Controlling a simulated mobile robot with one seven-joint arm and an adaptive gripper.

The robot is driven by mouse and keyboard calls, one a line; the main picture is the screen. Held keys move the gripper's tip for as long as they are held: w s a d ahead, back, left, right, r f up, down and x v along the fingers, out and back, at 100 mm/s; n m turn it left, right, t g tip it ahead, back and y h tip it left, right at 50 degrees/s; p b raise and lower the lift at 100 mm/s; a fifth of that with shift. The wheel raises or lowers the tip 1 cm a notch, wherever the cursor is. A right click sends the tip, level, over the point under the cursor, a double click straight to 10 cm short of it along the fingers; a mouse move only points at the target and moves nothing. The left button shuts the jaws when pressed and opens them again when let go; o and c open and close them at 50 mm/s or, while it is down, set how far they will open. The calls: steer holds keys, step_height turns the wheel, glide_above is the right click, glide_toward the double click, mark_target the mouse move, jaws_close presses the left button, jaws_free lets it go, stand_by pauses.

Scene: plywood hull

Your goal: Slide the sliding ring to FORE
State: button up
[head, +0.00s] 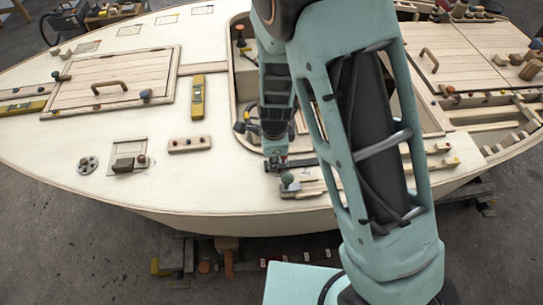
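My gripper (276,155) points down at the near edge of the cockpit opening, at the left end of a short dark rail (300,163) on the deck. The sliding ring cannot be made out clearly; a small dark piece sits under the fingertips at that end of the rail. Whether the fingers touch it or close on it is too small to tell. My own arm hides much of the deck to the right of the rail. No FORE lettering is readable.
A yellow level (198,97) and a handled hatch (115,82) lie to the left. The cockpit rim (232,80) surrounds my forearm.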

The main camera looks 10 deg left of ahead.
step_height(320, 180, up, 12)
steer(key=s, duration=0.2)
steer(key=shift+s+d, duration=0.15)
steer(key=shift+d, duration=0.15)
stand_by(0.5)
